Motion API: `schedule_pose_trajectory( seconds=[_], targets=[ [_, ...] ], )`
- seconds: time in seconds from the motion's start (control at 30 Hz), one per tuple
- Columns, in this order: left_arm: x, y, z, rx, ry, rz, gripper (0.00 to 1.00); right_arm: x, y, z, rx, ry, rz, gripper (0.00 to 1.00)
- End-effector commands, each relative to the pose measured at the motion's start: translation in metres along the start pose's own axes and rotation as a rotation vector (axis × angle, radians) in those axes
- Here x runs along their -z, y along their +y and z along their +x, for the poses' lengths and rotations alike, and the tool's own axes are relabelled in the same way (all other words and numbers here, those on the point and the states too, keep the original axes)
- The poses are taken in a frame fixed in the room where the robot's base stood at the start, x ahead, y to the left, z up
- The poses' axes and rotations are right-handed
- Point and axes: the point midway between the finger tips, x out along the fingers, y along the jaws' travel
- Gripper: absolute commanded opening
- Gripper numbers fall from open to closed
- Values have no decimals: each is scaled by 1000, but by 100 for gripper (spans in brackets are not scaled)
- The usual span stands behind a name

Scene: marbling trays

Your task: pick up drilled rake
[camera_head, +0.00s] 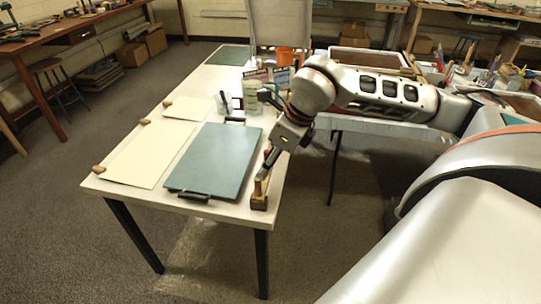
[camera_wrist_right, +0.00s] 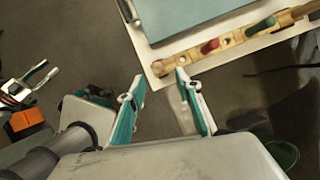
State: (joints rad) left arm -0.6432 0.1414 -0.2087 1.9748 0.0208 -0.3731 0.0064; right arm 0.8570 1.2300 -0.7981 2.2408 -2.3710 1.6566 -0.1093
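The drilled rake, a light wooden bar with holes, shows in the right wrist view (camera_wrist_right: 238,37). It lies along the table edge, with a red piece (camera_wrist_right: 210,46) and a green piece (camera_wrist_right: 267,24) on it. In the head view its wooden near end (camera_head: 259,202) shows at the table's front right corner; the rest is mostly hidden behind my gripper. My right gripper (camera_head: 266,172) is just above that end. In the wrist view its fingers (camera_wrist_right: 160,78) are apart and empty, short of the bar. What looks like my left gripper (camera_wrist_right: 40,78) shows at the left there; its opening is unclear.
The white table (camera_head: 228,208) bears a teal board (camera_head: 210,160) with black handles, beside the rake. Cream sheets (camera_head: 135,157) with wooden weights lie left of it. Jars (camera_head: 250,95) stand behind. Floor is open in front of the table.

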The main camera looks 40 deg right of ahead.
Motion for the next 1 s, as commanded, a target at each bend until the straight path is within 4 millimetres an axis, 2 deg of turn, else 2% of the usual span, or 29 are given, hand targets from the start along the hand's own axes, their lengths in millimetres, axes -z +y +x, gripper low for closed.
schedule_pose_trajectory(
  seconds=[0.2,0.37,0.63,0.9,0.97,1.0],
  targets=[
    [-2,1,1,-1,-2,0,33,1,0,22,3,4,1,34],
    [-1,1,0,-1,-2,0,33,0,2,32,2,3,2,34],
    [-2,1,0,-2,-2,-1,33,-2,6,70,0,3,2,34],
    [-2,2,0,-2,-2,-2,33,-2,5,76,3,1,1,34],
    [-2,2,0,-2,-2,-2,33,-2,5,76,3,1,1,21],
    [-2,2,0,-2,-2,-2,33,-2,5,76,3,1,1,11]
  ],
)
